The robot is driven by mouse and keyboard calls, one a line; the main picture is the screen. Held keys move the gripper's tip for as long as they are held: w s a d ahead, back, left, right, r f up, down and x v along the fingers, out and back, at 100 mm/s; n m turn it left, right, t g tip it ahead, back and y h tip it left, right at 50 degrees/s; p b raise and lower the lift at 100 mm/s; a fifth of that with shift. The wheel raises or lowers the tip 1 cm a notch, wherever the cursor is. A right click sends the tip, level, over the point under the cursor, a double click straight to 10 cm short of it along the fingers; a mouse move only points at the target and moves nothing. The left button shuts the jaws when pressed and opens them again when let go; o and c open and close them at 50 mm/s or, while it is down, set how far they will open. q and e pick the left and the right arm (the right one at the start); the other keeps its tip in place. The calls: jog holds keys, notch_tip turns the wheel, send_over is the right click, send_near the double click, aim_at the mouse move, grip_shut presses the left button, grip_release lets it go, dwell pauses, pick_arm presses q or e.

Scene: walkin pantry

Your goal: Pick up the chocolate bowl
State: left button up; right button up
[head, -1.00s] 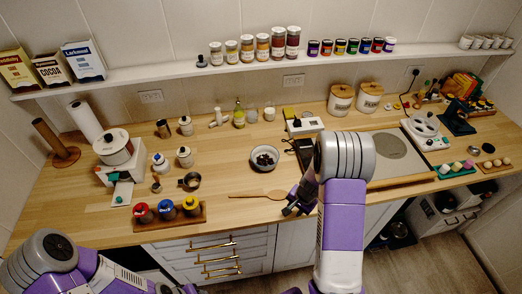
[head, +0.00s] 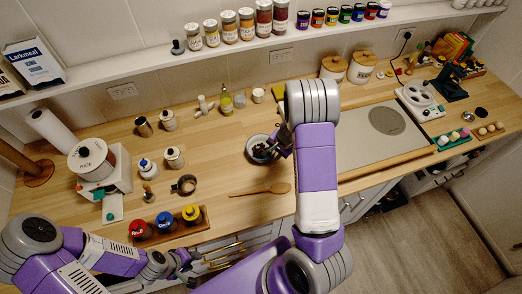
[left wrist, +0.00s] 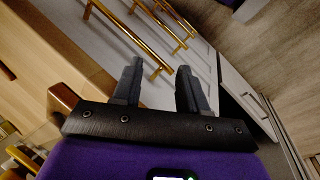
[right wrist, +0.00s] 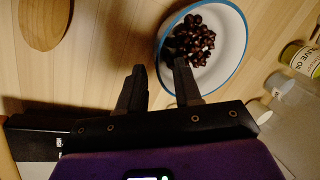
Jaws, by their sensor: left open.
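The chocolate bowl (head: 251,156) is white with a blue rim and holds dark round chocolates. It stands upright on the wooden counter, partly hidden by my right gripper (head: 279,144) in the head view. In the right wrist view the bowl (right wrist: 233,62) lies just ahead of my right gripper (right wrist: 158,78), which is open and empty. One fingertip overlaps the near rim and the other is outside it; I cannot tell whether they touch. My left gripper (left wrist: 158,80) is open and empty, facing the drawer handles below the counter.
A wooden spoon (head: 262,189) lies in front of the bowl. Bottles, including an olive oil bottle (head: 226,101), stand behind it. A rack with red, blue and yellow-topped jars (head: 165,221) is at the front left. A dark stove plate (head: 386,120) is to the right.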

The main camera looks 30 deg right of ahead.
aim_at(262, 150)
jog(key=x, duration=0.3)
jog(key=shift+w, duration=0.1)
jog(key=shift+c, duration=0.5)
grip_shut()
